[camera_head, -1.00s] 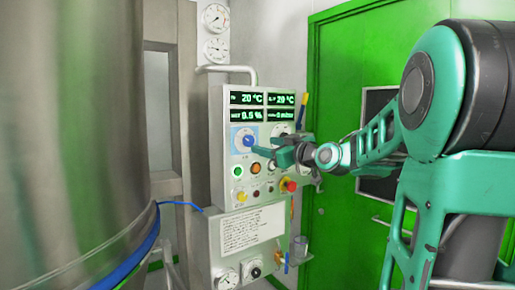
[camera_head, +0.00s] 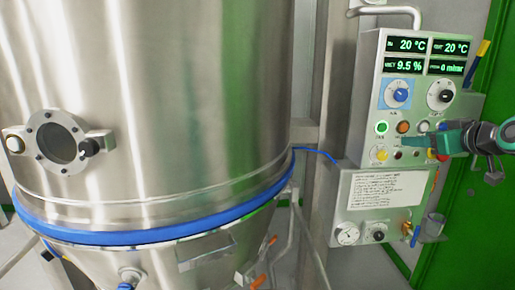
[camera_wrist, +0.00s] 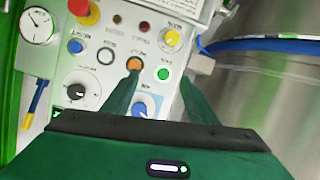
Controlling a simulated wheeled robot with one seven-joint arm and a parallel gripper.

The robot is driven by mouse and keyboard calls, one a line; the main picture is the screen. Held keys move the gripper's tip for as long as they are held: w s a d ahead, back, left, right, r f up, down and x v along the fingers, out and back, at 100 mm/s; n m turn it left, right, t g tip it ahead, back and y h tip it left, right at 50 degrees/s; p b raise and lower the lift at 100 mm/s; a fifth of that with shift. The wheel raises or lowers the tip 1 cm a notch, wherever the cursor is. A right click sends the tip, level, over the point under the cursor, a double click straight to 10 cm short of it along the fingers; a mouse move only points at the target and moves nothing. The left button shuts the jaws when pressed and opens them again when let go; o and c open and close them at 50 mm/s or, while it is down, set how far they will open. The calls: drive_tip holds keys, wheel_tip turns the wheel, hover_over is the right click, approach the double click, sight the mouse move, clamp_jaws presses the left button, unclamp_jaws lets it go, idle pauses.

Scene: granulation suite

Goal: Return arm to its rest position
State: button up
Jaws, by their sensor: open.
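My gripper (camera_head: 428,142) is at the right in the head view, in front of the control panel (camera_head: 365,105). Its jaws are open and empty. In the wrist view its two green fingers (camera_wrist: 160,90) point at the panel, apart from each other. The green lit button (camera_wrist: 163,73), the orange button (camera_wrist: 134,63) and the blue dial (camera_wrist: 146,106) show between or beside the fingers. Whether a fingertip touches the panel I cannot tell. In the head view the gripper hides part of the panel's lower right buttons.
A large steel vessel (camera_head: 170,90) with a blue ring (camera_head: 150,237) and a round port (camera_head: 57,142) fills the left. A grey pipe handle (camera_head: 385,10) rises above the panel. A labelled lower box (camera_head: 350,215) with gauges hangs below. A green door (camera_head: 470,215) stands at right.

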drive_tip(key=s+a+f+m+g, duration=0.35)
drive_tip(key=s+f+g, duration=0.45)
drive_tip(key=s+f, duration=0.8)
drive_tip(key=s+a+f+m+g, duration=0.1)
drive_tip(key=s+f+m+g, duration=0.1)
drive_tip(key=s, duration=0.6)
drive_tip(key=s+a+f+m+g, duration=0.1)
drive_tip(key=s+f+m+g, duration=0.2)
drive_tip(key=s, duration=0.6)
drive_tip(key=shift+a+f+g, duration=0.2)
drive_tip(key=shift+f+g, duration=0.6)
drive_tip(key=shift+f, duration=0.15)
drive_tip(key=shift+w+f, duration=0.25)
drive_tip(key=shift+w, duration=0.3)
